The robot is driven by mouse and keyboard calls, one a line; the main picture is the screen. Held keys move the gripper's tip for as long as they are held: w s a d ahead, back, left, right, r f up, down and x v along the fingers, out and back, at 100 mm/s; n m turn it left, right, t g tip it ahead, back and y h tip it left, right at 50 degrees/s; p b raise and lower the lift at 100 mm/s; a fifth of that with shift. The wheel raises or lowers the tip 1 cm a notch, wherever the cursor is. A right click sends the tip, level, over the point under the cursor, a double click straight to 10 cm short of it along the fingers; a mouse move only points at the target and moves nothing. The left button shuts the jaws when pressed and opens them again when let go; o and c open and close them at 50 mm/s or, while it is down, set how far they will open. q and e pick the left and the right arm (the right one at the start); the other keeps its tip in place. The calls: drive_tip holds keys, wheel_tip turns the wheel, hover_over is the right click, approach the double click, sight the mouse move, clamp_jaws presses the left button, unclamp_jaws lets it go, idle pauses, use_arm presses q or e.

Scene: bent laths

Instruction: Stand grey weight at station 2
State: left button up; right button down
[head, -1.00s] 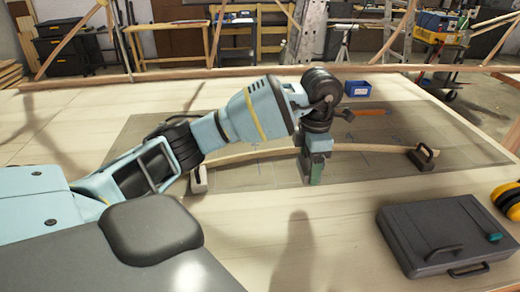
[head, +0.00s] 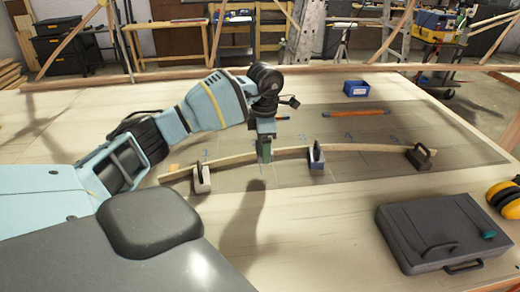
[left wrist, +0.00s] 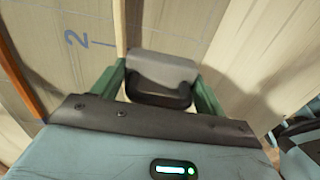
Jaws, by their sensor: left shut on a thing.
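My left gripper (head: 264,150) is over the bent lath (head: 285,153), between a pale weight and a blue-grey weight. In the left wrist view its green fingers (left wrist: 165,92) are shut on the grey weight (left wrist: 162,68), which has a black handle. In the head view the gripper hides this weight. The station mark "2" (left wrist: 76,39) and its tick lie left of the weight in the wrist view. I cannot tell whether the weight touches the lath or board. My right gripper is not in view.
The pale weight (head: 201,180), blue-grey weight (head: 316,158) and dark weight (head: 420,157) stand along the lath. An orange rod (head: 357,113) and blue bin (head: 356,88) lie behind. A dark case (head: 445,234) and yellow ear muffs (head: 508,201) are at the right.

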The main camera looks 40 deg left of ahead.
sight(261, 145)
use_arm(q)
drive_tip(key=shift+a+r, duration=0.1)
drive_tip(key=shift+a, duration=0.1)
drive_tip(key=f, duration=0.1)
drive_tip(key=a+f, duration=0.1)
drive_tip(key=f, duration=0.1)
drive_tip(key=shift+f, duration=0.1)
drive_tip(key=shift+d+f, duration=0.1)
drive_tip(key=shift+f, duration=0.05)
drive_tip(key=shift+s+f, duration=0.1)
drive_tip(key=shift+f, duration=0.55)
drive_tip(key=o, duration=1.6)
drive_tip(key=shift+s+f, duration=0.1)
drive_tip(key=shift+c, duration=0.2)
wheel_tip(261, 145, up, 13)
drive_tip(key=shift+r, duration=0.15)
